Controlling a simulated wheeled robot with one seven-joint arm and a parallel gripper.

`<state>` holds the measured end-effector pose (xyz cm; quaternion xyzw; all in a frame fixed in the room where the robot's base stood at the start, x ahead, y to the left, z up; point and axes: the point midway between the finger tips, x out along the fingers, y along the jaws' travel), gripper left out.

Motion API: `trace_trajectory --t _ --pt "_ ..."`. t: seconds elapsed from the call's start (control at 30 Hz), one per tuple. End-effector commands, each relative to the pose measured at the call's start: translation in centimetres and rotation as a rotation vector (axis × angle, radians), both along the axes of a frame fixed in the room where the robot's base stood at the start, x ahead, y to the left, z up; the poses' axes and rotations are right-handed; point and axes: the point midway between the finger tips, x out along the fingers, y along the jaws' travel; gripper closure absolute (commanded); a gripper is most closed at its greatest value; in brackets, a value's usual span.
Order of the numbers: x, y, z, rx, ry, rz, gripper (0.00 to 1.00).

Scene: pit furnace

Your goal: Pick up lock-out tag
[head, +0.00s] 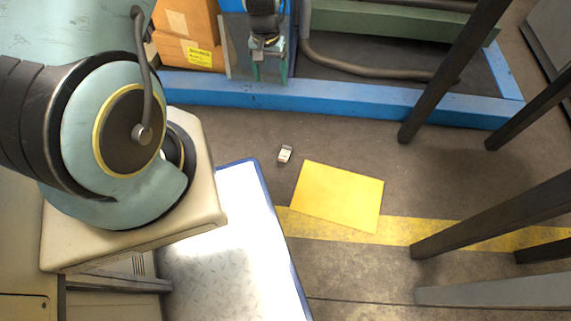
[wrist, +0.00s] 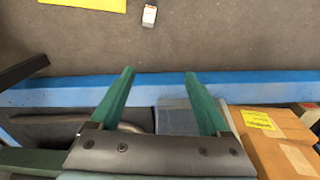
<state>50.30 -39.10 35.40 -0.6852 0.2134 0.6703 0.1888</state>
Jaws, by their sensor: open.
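The lock-out tag looks to be the small pale piece (head: 285,154) with a reddish mark and a dark end. It lies on the grey floor left of a yellow sheet, and shows at the top of the wrist view (wrist: 149,16). My gripper (head: 270,80) appears at the top of the head view, over the blue frame. Its two green fingers are apart and empty in the wrist view (wrist: 159,75). The tag lies beyond the fingertips, clear of them. Their height above the floor is hard to tell.
The yellow sheet (head: 338,195) lies flat beside the tag. A blue floor frame (head: 350,112) runs behind it, with cardboard boxes (head: 186,35) at the back left. A blue-edged metal plate (head: 225,245) is at the front left. Dark posts (head: 440,85) stand right.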

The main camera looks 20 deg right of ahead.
Motion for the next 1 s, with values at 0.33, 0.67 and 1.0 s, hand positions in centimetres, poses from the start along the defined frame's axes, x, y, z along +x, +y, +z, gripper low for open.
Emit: trace_trajectory --t 0.33,0.67,1.0 --pt "-3.2 -3.2 -18.5 0.033 0.008 -0.105 0.20" --pt "-4.0 -3.7 -22.6 0.041 0.008 -0.128 0.20" --pt "-4.0 -3.7 -27.0 0.041 0.008 -0.126 0.20"
